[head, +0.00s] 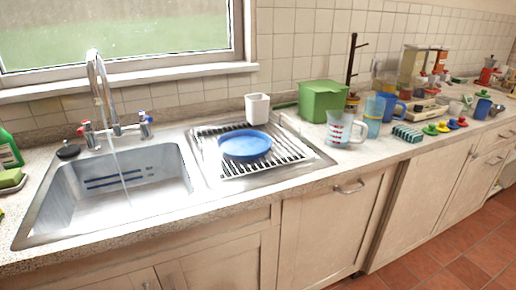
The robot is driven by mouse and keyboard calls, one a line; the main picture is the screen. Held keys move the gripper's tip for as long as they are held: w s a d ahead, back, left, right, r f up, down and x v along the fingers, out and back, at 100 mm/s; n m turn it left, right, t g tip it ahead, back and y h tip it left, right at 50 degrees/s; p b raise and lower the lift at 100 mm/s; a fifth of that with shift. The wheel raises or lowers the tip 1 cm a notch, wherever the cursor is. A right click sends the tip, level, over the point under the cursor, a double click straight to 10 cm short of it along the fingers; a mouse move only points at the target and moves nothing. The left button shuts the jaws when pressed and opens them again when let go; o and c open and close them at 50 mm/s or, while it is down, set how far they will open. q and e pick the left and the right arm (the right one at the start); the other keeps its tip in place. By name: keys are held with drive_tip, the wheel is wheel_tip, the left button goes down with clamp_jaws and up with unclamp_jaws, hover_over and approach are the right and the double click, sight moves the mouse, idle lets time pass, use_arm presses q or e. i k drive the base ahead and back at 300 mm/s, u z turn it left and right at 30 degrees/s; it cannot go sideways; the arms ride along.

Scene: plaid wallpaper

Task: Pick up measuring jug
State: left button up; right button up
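The measuring jug (340,130) is clear with red markings and a handle on its right side. It stands upright on the countertop, right of the drying rack and in front of the green box. A blue tumbler stands close behind it on the right. Neither of my grippers shows in the head view.
The sink (118,190) with running water is at left. Counter in front is clear.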

sight(340, 124)
drive_tip(key=z, duration=2)
drive_tip(key=i, duration=1.75)
drive_tip(key=u, duration=0.75)
